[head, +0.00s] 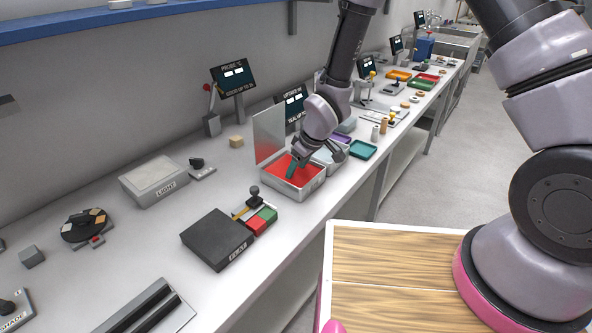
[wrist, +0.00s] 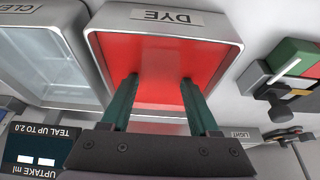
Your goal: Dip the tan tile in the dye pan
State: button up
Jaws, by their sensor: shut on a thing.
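The dye pan is a metal box full of red dye, labelled DYE in the wrist view (wrist: 222,52); in the head view the pan (head: 308,188) stands on the bench with its lid raised behind it. My gripper (head: 292,172) points down into the pan. In the wrist view the two green fingers of my gripper (wrist: 158,82) stand a gap apart, their tips at or under the red surface.
A second pan with pale liquid, its label partly cut off (wrist: 40,65), stands beside the dye pan. A black box labelled FLAT (head: 215,238) and a block with a knob and red and green parts (head: 257,219) stand in front. An uptake screen (head: 291,104) is behind.

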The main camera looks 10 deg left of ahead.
aim_at(296, 176)
notch_tip(296, 176, up, 10)
dwell(1.1)
